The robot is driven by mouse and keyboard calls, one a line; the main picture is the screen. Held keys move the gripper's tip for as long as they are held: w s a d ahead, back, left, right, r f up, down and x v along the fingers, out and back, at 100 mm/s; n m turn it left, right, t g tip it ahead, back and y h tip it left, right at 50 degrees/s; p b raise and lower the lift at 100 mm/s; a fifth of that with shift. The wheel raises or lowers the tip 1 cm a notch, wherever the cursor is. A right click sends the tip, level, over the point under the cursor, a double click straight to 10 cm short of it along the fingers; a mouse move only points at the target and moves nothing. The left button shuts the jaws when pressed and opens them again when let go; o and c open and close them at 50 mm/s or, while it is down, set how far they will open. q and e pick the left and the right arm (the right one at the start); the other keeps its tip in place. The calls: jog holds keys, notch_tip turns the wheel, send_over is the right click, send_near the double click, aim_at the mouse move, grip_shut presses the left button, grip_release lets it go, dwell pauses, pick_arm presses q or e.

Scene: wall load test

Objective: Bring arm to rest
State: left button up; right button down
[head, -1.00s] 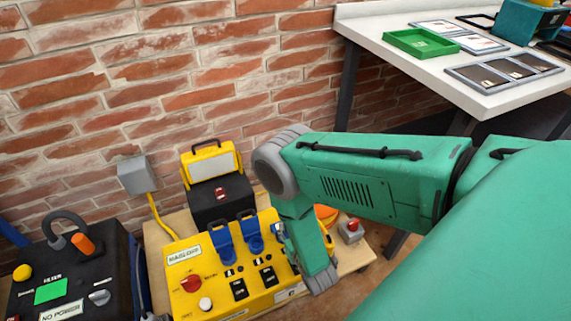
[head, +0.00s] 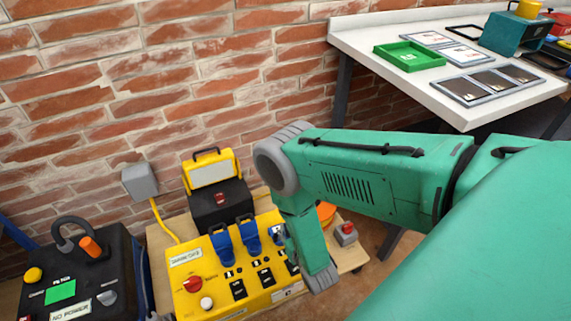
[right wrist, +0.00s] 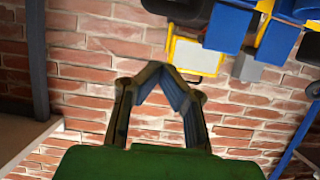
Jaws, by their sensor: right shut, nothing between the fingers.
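My right arm (head: 375,180) is green and comes in from the right in the head view. Its lower part bends down in front of the right side of the yellow panel box. In the right wrist view, my right gripper (right wrist: 157,72) has its two dark fingers meeting at the tips, with nothing between them. Brick wall shows behind the fingers. In the head view the fingers cannot be made out clearly. My left gripper is in neither view.
The yellow panel box (head: 205,270) with blue plugs stands on a low wooden table. A black box (head: 120,270) is at left, a yellow-lidded black case (head: 215,205) behind. A white table (head: 400,84) at upper right bears a green tray (head: 409,56). The brick wall (head: 120,70) closes the back.

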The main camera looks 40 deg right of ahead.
jog(key=s+a+f+p, duration=0.1)
jog(key=s+a, duration=0.1)
jog(key=s, duration=0.5)
jog(key=shift+s+f, duration=0.2)
jog(key=shift+f, duration=0.2)
jog(key=s+a+r+n+g+y+p, duration=0.2)
jog(key=s+r+g+p, duration=0.3)
jog(key=s+r+g, duration=0.7)
jog(key=s+r+n+y, duration=0.1)
jog(key=s+r, duration=0.2)
jog(key=r, duration=0.4)
jog(key=shift+a+n+g+y, duration=0.3)
jog(key=shift+a+n, duration=0.1)
